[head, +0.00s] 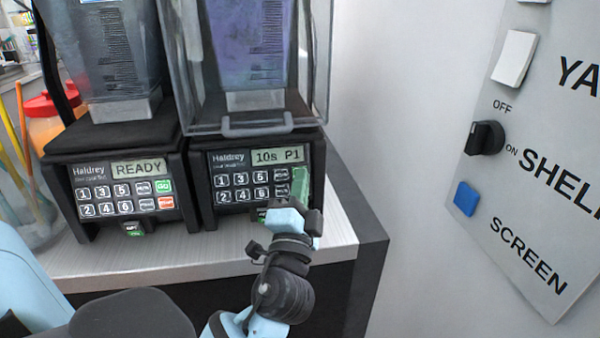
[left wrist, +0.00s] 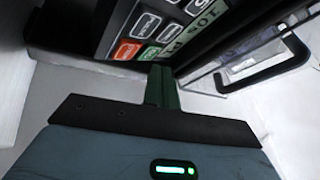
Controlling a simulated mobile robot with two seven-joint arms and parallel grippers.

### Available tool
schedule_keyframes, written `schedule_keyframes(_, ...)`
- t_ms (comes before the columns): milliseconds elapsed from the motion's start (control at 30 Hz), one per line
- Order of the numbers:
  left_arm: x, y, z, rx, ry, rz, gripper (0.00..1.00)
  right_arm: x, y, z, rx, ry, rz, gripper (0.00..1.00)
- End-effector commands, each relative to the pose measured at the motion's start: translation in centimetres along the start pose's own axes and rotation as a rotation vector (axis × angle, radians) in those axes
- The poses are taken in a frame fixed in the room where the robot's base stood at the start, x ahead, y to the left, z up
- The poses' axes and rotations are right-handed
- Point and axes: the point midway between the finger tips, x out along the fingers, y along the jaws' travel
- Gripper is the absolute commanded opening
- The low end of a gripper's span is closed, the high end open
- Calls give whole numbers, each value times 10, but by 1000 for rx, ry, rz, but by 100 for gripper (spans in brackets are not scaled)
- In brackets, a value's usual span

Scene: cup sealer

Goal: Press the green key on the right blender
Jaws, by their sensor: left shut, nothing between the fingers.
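The right blender (head: 262,160) stands on the counter with its display reading "10s P1". My left gripper (head: 300,183), with green fingers, is shut and empty in front of the right end of its keypad, hiding the keys there in the head view. In the left wrist view the shut fingers (left wrist: 162,82) point at the keypad, their tips close below the green key (left wrist: 150,53). The red key (left wrist: 125,50) lies just left of it. I cannot tell whether the tips touch the green key. My right gripper is not in view.
The left blender (head: 120,180) stands close beside, its display reading "READY". A grey wall panel (head: 540,170) with a black knob (head: 486,138) and blue button (head: 466,198) is at the right. A jar with a red lid (head: 48,105) is at the left. Bare counter (head: 335,225) shows right of the blenders.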

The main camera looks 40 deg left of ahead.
Motion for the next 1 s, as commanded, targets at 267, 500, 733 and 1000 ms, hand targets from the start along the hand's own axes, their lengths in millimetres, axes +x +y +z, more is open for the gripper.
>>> schedule_keyframes(267, 5, 4, 4, 0, 0, 0, 0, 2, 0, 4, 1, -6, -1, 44)
schedule_keyframes(500, 6, 4, 4, 0, 0, 0, 0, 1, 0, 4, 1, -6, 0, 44)
schedule_keyframes(733, 6, 5, 4, 0, 0, 0, 0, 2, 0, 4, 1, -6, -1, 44)
schedule_keyframes(1000, 8, 6, 6, 1, 0, 0, 0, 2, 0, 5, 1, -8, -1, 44)
